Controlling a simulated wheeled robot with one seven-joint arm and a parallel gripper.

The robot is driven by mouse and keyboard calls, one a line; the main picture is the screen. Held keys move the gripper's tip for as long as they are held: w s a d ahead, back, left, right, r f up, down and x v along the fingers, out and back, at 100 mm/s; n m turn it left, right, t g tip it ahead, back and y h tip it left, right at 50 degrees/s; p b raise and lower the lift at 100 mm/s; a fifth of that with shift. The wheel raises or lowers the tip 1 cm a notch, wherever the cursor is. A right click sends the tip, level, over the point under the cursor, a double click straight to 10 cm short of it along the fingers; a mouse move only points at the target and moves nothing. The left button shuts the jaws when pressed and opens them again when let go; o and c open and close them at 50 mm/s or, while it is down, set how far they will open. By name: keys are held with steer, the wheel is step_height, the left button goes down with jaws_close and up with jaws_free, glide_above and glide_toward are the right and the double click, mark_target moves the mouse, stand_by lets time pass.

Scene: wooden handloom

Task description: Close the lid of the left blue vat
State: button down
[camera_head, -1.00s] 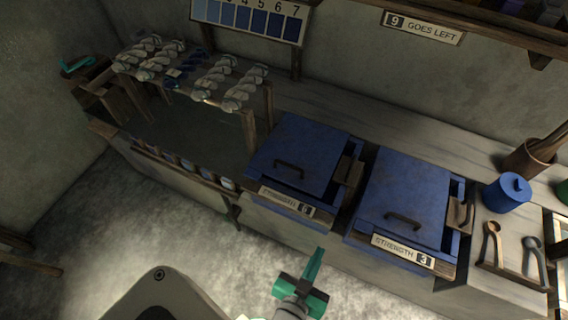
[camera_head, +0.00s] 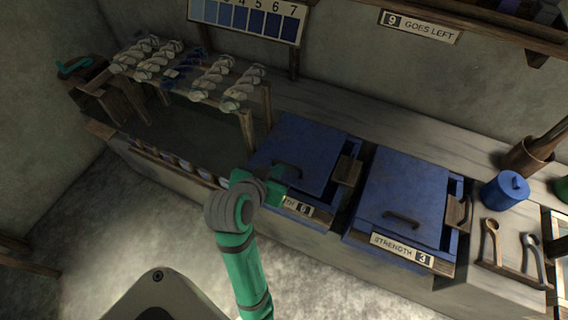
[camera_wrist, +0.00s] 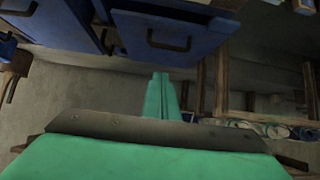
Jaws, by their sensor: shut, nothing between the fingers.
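The left blue vat (camera_head: 345,195) has its blue lid (camera_head: 305,145) lying over most of its top. A dark strip shows along the lid's right side, and a dark bar handle sits near its front edge. My gripper (camera_head: 284,176) is at the front left of this vat. It partly covers the number label, and its fingertips are hard to make out there. In the wrist view, my gripper (camera_wrist: 161,77) is shut and empty, its green fingers pointing toward a blue panel with a dark handle (camera_wrist: 168,42). Contact cannot be told.
The right blue vat (camera_head: 405,190) stands beside it, with its own lid and handle. A rack with twisted skeins (camera_head: 240,88) is at the left. A blue pot (camera_head: 506,191) and spoons are at the right. The floor in front is free.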

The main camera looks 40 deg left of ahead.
steer(key=a+r, duration=0.2)
glide_above(284, 176)
step_height(284, 176, down, 10)
steer(key=shift+s+r, duration=0.1)
steer(key=shift+r, duration=0.15)
steer(key=shift+f, duration=0.55)
